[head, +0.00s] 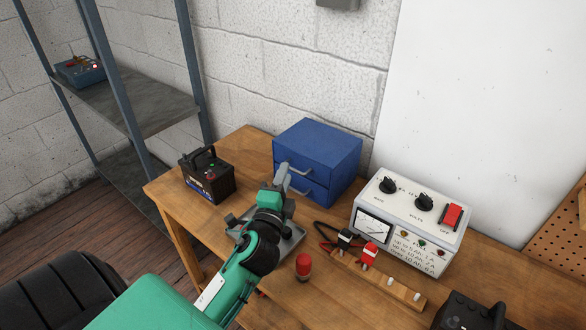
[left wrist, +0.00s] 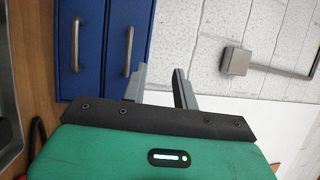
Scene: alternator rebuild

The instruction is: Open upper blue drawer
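The blue two-drawer cabinet (head: 318,143) stands on the workbench against the block wall. Both drawers look shut. The upper drawer's handle (head: 302,172) is a grey bar; it also shows in the left wrist view (left wrist: 128,50), to the right of the lower drawer's handle (left wrist: 76,45). My left gripper (head: 284,174) is in front of the upper drawer. In the left wrist view its fingers (left wrist: 159,86) are apart with nothing between them. The left finger lines up near the upper handle; contact cannot be told. My right gripper is not in view.
A black battery (head: 208,178) stands left of the cabinet. A grey metal tray (head: 290,245) lies under my left arm. A white tester (head: 412,220), a red-capped item (head: 303,266) and a wooden strip (head: 385,283) are to the right. A metal shelf (head: 135,103) stands at left.

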